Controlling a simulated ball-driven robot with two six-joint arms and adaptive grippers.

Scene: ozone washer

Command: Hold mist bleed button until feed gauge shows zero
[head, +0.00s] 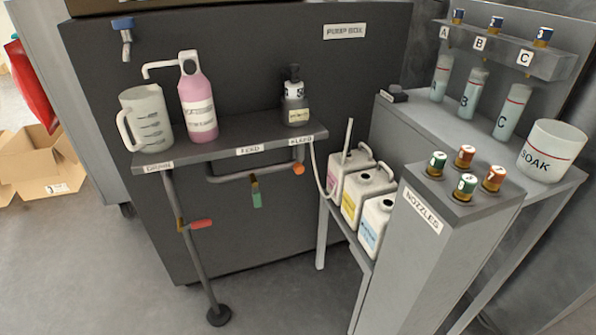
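Neither of my grippers is in view. A grey shelf (231,146) on the front of the dark pump box (365,85) carries small front labels. One looks like FEED (250,150); the right one looks like BLEED (300,141), though the print is small. A round orange knob (299,169) sits under that right label at the pipe's end; I cannot tell whether it is the mist bleed button. A green-handled valve (257,195) hangs below the FEED label. I cannot make out a gauge face or a reading.
A measuring jug (150,118), pink bottle (198,105) and black-topped bottle (295,105) stand on the shelf. White canisters (376,225) stand right of it. A nozzle stand (428,250) and a SOAK tub (550,150) are farther right. Floor at front left is clear.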

